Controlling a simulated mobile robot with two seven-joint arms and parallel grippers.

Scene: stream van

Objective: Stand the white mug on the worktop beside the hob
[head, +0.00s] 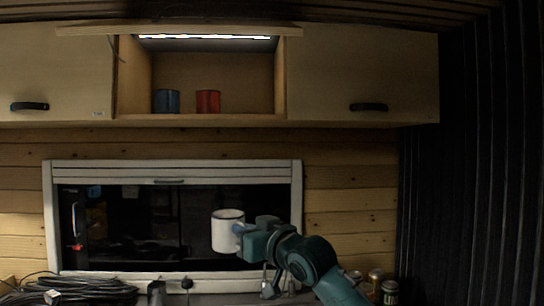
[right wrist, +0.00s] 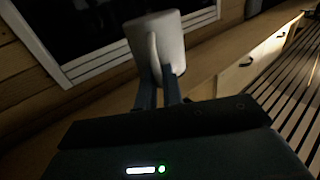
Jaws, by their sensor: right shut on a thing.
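The white mug (head: 227,232) has a dark rim and is upright in the head view, held in the air in front of the dark window. My right gripper (head: 238,230) is shut on it from the right side. In the right wrist view the mug (right wrist: 168,42) is at the tips of the two fingers (right wrist: 159,84), which close on its handle. The worktop (head: 225,298) shows only as a thin strip at the bottom of the head view, below the mug. I cannot make out the hob. My left gripper is not in view.
A blue mug (head: 166,101) and a red mug (head: 208,101) stand in the open cupboard above. Coiled black cables (head: 85,290) lie at the lower left. Small jars (head: 389,292) stand at the lower right. The window frame (head: 297,215) is close behind the mug.

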